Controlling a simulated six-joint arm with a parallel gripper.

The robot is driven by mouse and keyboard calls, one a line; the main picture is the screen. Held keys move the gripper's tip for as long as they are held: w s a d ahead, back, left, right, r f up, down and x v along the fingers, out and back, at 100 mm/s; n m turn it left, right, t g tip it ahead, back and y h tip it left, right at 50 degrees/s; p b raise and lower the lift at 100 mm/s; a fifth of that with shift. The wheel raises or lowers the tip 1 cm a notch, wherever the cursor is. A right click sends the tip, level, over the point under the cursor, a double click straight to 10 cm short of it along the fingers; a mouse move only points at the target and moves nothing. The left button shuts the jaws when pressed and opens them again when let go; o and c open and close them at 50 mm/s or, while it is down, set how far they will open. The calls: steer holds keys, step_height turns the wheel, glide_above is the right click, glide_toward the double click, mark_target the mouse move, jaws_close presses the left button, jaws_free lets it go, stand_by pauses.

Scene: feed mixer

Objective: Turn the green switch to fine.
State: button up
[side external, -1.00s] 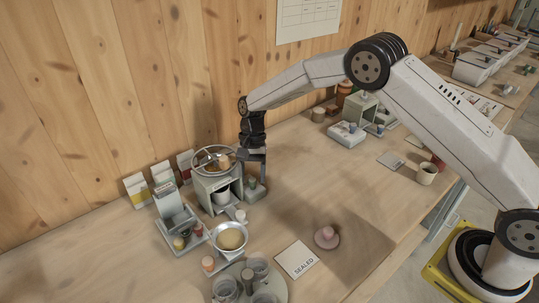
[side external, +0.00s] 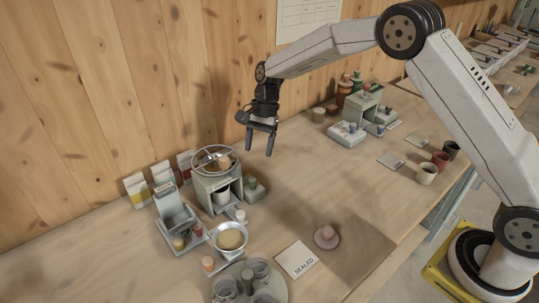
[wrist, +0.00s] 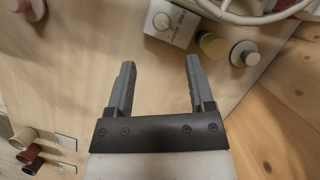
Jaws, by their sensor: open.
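In the wrist view a pale box (wrist: 172,22) with a round dial (wrist: 161,20) and small lettering lies beyond my fingers; the lettering is too small to read surely, and I cannot tell the dial's setting. My gripper (side external: 259,150) is open and empty, pointing down in the air above and slightly right of the switch. Its two fingers (wrist: 160,85) also show apart in the wrist view, touching nothing.
The mixer's wire ring (side external: 216,160) stands left of my gripper. A metal bowl (side external: 230,238), a sealed card (side external: 297,260) and a pink-knobbed disc (side external: 327,236) are nearer. A second station (side external: 348,133) and cups (side external: 426,174) stand right. The bench middle is clear.

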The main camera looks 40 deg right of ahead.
steer(key=s+d+n+t+h, duration=0.1)
steer(key=s+d+n, duration=0.2)
steer(key=s, duration=0.5)
steer(key=s+d+r+n+t+h, duration=0.1)
steer(key=s+d+n+t, duration=0.1)
steer(key=s+n, duration=0.3)
steer(key=s+d+r+n+t+h, duration=0.1)
steer(key=s+d+n+h, duration=0.1)
steer(key=s, duration=0.9)
steer(key=shift+s+d+r+n+t, duration=0.15)
steer(key=shift+d+n+t, duration=0.15)
steer(key=shift+d+n, duration=0.75)
steer(key=shift+a, duration=0.15)
steer(key=m+g+y, duration=0.1)
steer(key=m+y, duration=0.3)
steer(key=m, duration=1.7)
glide_toward(253, 179)
steer(key=f, duration=0.1)
steer(key=shift+w, duration=0.3)
steer(key=shift+f, duration=0.15)
steer(key=shift+x, duration=3.75)
